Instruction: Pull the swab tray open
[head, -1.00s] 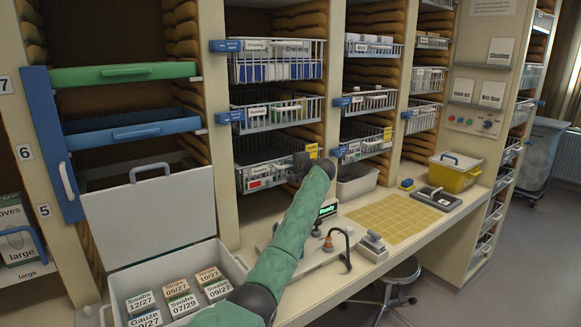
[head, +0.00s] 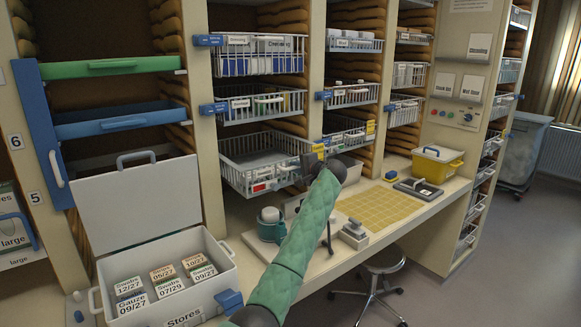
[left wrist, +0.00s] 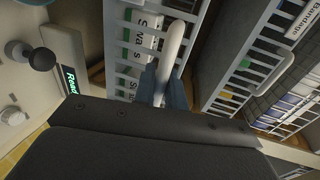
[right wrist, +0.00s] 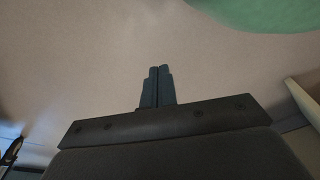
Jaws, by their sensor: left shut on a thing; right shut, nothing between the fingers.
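The swab tray (head: 232,166) is a white wire basket, the lowest in its column of the cabinet. It stands out from the cabinet front, and its bare wire floor shows behind the contents near its front. My left gripper (left wrist: 164,88) is shut on its pale bar handle (left wrist: 174,42). Packs lettered "Swabs" (left wrist: 143,45) show behind the wires in the left wrist view. In the head view my left gripper (head: 312,166) is at the tray's front right corner and hides part of it. My right gripper (right wrist: 157,86) is shut and empty over a plain surface.
An open-lidded white stores box (head: 165,290) with several labelled packs stands at the left. Other wire baskets (head: 262,104) sit above the tray. The counter bears a yellow grid mat (head: 385,208) and a yellow bin (head: 437,165). A stool (head: 378,270) stands below.

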